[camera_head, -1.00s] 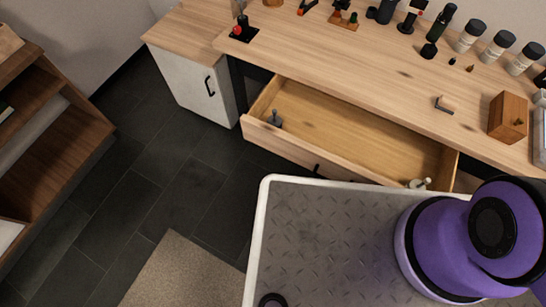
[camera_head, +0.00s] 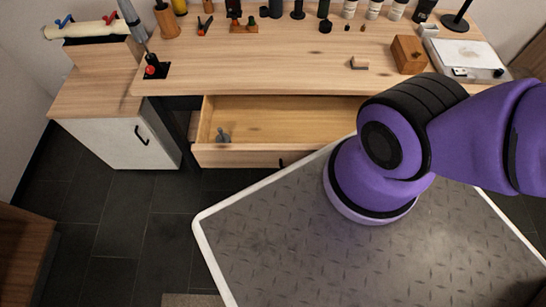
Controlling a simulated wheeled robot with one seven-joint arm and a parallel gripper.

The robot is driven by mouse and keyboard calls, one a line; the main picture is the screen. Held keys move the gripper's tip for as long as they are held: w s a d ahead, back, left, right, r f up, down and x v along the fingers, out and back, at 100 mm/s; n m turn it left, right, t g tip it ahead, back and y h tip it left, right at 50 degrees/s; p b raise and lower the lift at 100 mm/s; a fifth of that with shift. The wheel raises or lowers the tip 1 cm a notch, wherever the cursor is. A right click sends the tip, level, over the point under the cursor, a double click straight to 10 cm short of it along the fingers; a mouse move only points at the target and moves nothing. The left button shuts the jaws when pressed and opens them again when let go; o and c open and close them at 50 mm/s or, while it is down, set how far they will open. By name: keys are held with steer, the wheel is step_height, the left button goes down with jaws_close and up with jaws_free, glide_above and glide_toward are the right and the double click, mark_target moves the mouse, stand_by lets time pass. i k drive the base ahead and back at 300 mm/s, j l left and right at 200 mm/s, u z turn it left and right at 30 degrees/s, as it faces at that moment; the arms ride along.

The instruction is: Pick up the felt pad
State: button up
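I cannot make out the felt pad for certain. A small tan piece with a dark edge (camera_head: 359,63) lies on the wooden desk (camera_head: 260,72), but it is too small to identify. The desk's drawer (camera_head: 290,116) stands open, with a small grey object (camera_head: 222,136) at its left end. The drawer's right part is hidden behind my purple arm. My gripper is out of view.
A wooden box (camera_head: 408,54) and a flat pale device (camera_head: 465,60) stand on the desk's right side. Bottles and small tools line its back edge. A white cabinet (camera_head: 120,142) stands at left. Dark floor (camera_head: 120,230) is clear there.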

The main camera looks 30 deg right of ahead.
mark_target(357, 63)
steer(key=j+z, duration=0.3)
steer(key=z, duration=0.15)
steer(key=j+z, duration=0.4)
steer(key=l+z, duration=0.4)
steer(key=i+l+z, duration=0.15)
steer(key=z, duration=0.2)
steer(key=i+l, duration=0.05)
